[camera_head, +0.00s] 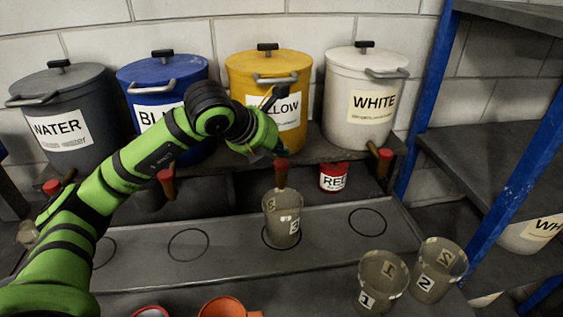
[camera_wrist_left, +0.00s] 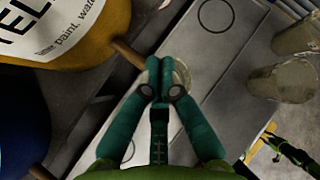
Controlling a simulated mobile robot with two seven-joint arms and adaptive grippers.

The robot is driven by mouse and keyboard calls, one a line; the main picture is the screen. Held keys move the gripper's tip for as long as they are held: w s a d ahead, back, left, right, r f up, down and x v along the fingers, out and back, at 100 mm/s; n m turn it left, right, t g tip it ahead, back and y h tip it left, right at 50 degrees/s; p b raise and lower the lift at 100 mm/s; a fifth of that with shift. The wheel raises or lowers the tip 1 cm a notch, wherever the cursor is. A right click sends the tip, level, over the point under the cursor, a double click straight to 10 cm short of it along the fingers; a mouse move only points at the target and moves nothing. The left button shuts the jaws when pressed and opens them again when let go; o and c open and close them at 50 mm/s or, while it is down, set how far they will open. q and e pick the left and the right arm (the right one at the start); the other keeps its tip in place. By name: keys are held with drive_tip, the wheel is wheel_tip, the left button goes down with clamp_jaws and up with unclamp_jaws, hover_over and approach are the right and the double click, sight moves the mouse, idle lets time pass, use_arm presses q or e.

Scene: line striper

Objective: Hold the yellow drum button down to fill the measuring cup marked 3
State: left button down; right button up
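The yellow drum (camera_head: 268,78) stands on the shelf with a brown tap (camera_head: 281,178) topped by a red button (camera_head: 282,163). My left gripper (camera_head: 281,152) is at the button from above; whether it presses cannot be told. In the left wrist view its teal fingers (camera_wrist_left: 160,66) are together, with nothing visible between them, and hide the button. The tap also shows there (camera_wrist_left: 128,53). The measuring cup marked 3 (camera_head: 283,224) stands upright under the tap on a marked circle; its fill level is unclear. A small green and black part (camera_wrist_left: 290,150) at lower right may be my right gripper.
The white drum (camera_head: 350,112), blue drum (camera_head: 147,78) and grey water drum (camera_head: 60,95) flank the yellow one. Cups marked 1 (camera_head: 381,285) and 2 (camera_head: 437,272) stand at front right. A red can (camera_head: 333,178) sits behind. Circles beside cup 3 are empty.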

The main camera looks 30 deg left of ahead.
idle(0.8)
use_arm(q)
drive_tip(key=shift+f+b, duration=0.45)
drive_tip(key=shift+b, duration=0.2)
